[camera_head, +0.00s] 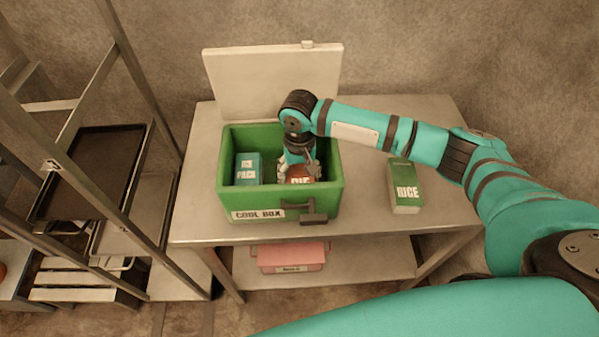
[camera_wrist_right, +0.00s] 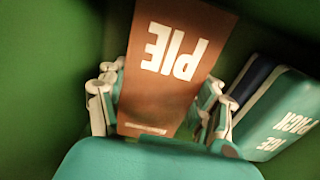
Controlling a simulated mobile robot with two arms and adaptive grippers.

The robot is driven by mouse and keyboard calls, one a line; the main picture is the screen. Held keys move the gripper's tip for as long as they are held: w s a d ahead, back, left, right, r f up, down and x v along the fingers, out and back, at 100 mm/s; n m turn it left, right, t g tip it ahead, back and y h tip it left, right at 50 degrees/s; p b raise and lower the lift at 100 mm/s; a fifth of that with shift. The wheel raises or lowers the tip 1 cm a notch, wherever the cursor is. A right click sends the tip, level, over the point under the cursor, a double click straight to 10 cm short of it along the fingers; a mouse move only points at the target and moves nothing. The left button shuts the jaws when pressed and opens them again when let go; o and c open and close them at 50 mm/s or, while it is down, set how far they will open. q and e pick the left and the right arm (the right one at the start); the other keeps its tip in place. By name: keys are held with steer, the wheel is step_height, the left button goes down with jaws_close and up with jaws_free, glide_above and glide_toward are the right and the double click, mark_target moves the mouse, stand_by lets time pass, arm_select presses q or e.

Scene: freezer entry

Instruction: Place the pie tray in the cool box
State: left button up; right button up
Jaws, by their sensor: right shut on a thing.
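The green cool box (camera_head: 264,202) stands on the metal table with its pale lid (camera_head: 273,82) open behind it. My right gripper (camera_head: 299,172) reaches down inside the box, toward its right side. It is shut on the brown pie tray (camera_head: 299,181), lettered PIE. In the right wrist view the pie tray (camera_wrist_right: 172,68) sits between the two fingers of the gripper (camera_wrist_right: 158,105), with green walls around it. I cannot tell whether the tray touches the box floor. My left gripper is not in view.
A teal ice pack (camera_head: 247,169) is in the box's left part; it also shows in the right wrist view (camera_wrist_right: 277,122). A green rice box (camera_head: 405,186) stands on the table at right. A rack with a dark tray (camera_head: 92,168) is at left. A pink box (camera_head: 290,257) lies on the lower shelf.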

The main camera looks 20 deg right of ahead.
mark_target(299, 172)
steer(key=o, duration=1.6)
steer(key=shift+f, duration=0.1)
steer(key=shift+o, duration=0.2)
steer(key=shift+r, duration=0.5)
step_height(299, 172, up, 11)
steer(key=b, duration=0.2)
steer(key=shift+r, duration=0.15)
